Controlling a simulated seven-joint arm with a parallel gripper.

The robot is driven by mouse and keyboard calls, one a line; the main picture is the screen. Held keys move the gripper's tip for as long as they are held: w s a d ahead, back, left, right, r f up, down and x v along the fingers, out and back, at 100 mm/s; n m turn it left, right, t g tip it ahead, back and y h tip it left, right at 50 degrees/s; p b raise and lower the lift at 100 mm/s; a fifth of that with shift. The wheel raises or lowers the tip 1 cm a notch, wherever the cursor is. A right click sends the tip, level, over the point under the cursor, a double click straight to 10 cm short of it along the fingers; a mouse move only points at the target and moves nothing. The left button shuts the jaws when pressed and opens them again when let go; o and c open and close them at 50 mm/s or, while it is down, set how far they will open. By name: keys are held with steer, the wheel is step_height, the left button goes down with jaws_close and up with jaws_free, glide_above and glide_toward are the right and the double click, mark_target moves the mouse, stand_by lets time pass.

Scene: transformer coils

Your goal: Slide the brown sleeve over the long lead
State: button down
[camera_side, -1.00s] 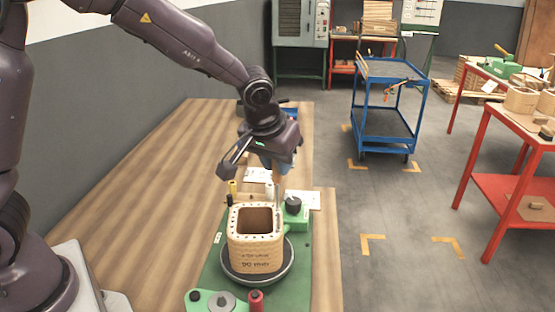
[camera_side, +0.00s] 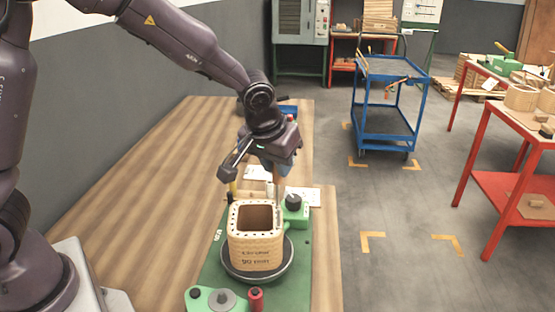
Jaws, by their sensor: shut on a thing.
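A square wooden coil former (camera_side: 256,247) with a ring of holes in its top rim stands on a dark round turntable (camera_side: 240,275) on the green base plate. My gripper (camera_side: 279,187) points down just above the back right corner of the former. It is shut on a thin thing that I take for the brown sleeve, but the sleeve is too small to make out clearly. A thin upright lead (camera_side: 277,210) seems to stand at that corner, below the fingers. I cannot tell whether the sleeve is around the lead or above it.
A green block with a black knob (camera_side: 294,203) stands close to the right of the former. A red-capped post (camera_side: 256,299) and a green bracket (camera_side: 212,301) are at the front. The wooden table (camera_side: 150,200) is clear on the left. A blue cart (camera_side: 385,140) stands beyond.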

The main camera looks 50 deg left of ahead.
mark_target(275, 177)
steer(key=shift+f, duration=0.75)
steer(key=shift+f, duration=0.35)
steer(key=shift+f, duration=0.5)
stand_by(0.3)
steer(key=shift+f, duration=0.3)
steer(key=shift+f, duration=0.15)
stand_by(0.3)
steer(key=shift+f, duration=0.4)
